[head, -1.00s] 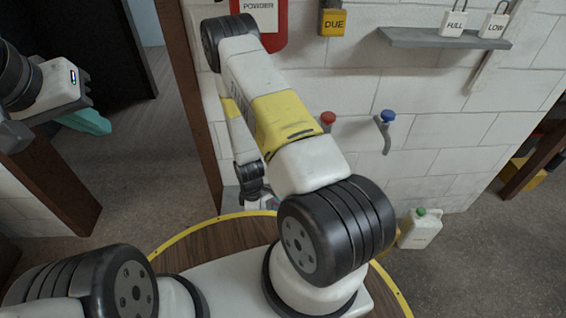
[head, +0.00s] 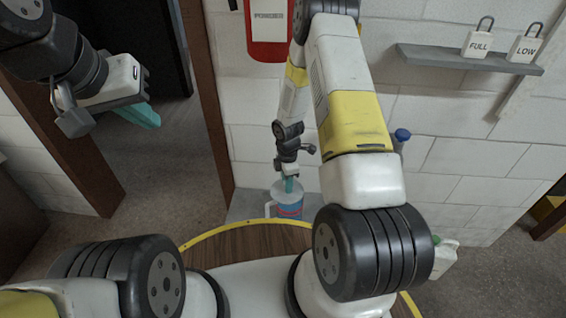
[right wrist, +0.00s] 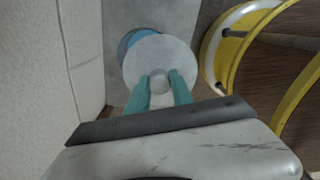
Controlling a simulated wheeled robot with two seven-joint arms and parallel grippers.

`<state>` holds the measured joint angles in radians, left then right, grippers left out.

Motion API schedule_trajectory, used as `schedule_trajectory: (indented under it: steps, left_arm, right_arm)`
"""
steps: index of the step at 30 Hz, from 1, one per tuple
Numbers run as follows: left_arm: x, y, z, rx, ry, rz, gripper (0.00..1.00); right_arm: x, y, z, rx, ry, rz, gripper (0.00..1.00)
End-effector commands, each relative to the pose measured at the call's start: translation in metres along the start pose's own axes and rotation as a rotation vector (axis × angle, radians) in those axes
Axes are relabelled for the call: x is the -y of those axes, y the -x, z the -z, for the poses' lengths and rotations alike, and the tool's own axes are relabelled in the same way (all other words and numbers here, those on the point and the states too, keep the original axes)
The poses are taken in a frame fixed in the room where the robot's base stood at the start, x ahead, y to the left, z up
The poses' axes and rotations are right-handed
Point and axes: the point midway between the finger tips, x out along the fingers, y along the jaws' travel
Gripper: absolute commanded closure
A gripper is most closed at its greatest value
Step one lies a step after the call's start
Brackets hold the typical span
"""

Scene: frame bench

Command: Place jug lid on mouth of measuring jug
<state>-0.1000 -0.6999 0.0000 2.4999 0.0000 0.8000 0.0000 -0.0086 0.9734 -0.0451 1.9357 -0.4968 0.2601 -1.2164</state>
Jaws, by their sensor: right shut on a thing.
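The measuring jug (head: 290,210) stands on a grey surface beyond the round table's rim, with a pale handle on its left and blue and red on its side. My right gripper (head: 289,186) is above it, pointing down. In the right wrist view, my right gripper (right wrist: 160,82) is shut on the knob of the jug lid (right wrist: 147,62), a pale grey disc. A blue patch (right wrist: 127,42), seemingly the jug, shows past the lid's upper left edge; the lid hides the rest. I cannot tell whether lid and jug touch. My left gripper (head: 142,116) is raised at the left, away from the jug; its finger gap is hidden.
The wooden round top (head: 240,243) has a yellow rim. A white block wall stands behind the jug, with a blue-knobbed tap (head: 401,135) and a shelf (head: 465,60) with padlocks. A pale container (head: 446,255) is at the right. A doorway opens at left.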

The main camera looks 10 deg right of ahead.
Motion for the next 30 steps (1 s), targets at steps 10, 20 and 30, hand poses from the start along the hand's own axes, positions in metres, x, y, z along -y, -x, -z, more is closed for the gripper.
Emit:
schedule_trajectory:
  steps: [10, 20, 30]
  left_arm:
    - [0.000, 0.000, 0.000, 0.000, 0.000, 0.000, 1.00]
    - [0.000, 0.000, 0.000, 0.000, 0.000, 0.000, 1.00]
    - [0.000, 0.000, 0.000, 0.000, 0.000, 0.000, 1.00]
  right_arm:
    - [-0.026, -0.004, -0.022, -0.001, -0.002, 0.000, 1.00]
    - [-0.027, -0.039, -0.021, -0.001, 0.000, -0.001, 1.00]
    - [-0.026, -0.041, -0.021, -0.001, 0.000, 0.000, 0.61]
